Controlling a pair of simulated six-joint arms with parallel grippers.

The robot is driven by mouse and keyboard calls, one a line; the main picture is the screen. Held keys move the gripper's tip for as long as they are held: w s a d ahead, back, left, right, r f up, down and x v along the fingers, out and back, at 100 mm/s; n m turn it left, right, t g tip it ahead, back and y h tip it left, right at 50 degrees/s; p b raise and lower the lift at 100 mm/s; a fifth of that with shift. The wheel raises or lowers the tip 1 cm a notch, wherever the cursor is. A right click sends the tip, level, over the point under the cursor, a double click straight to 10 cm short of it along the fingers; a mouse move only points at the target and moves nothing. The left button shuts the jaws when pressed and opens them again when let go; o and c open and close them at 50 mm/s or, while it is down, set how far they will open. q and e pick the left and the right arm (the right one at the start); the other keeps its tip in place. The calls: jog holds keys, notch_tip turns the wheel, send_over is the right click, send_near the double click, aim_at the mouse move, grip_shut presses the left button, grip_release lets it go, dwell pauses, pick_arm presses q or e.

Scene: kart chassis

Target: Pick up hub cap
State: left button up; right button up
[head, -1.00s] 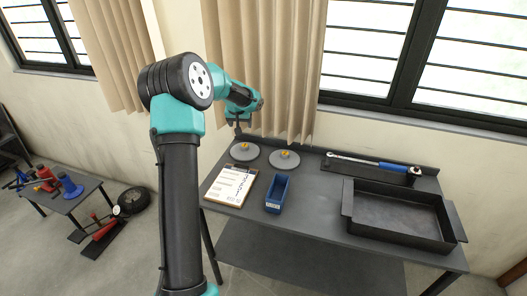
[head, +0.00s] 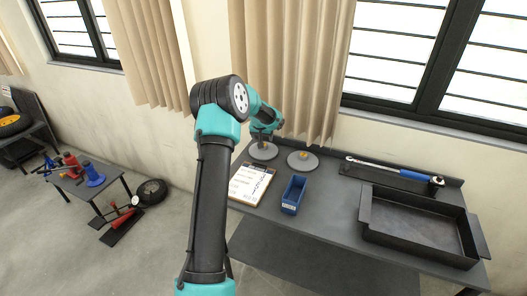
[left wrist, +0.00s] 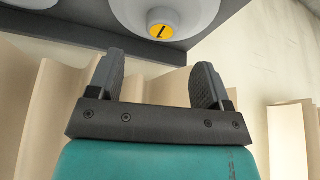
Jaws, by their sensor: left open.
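Two grey round hub caps with orange-yellow centres lie at the back left of the dark workbench. The left hub cap (head: 263,153) is partly hidden by my left gripper (head: 267,137), which is just above it. The right hub cap (head: 303,163) is in clear view beside it. In the left wrist view, one hub cap (left wrist: 190,22) with a yellow centre marked with a dark figure shows at the top, beyond the fingertips. My left gripper (left wrist: 157,76) is open there, with nothing between its fingers. My right gripper is not in view.
A clipboard (head: 250,185) and a blue bin (head: 294,195) lie in front of the hub caps. A black tray (head: 420,225) and a torque wrench (head: 390,167) are on the bench's right. Curtains (head: 290,70) hang close behind the bench.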

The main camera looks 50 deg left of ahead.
aim_at(270, 152)
pick_arm(q)
jog(key=shift+w+a+f, duration=0.2)
jog(key=shift+w+f, duration=0.05)
jog(key=shift+f, duration=0.4)
jog(key=shift+x, duration=2.65)
jog(key=shift+s, duration=0.1)
jog(key=c, duration=1.1)
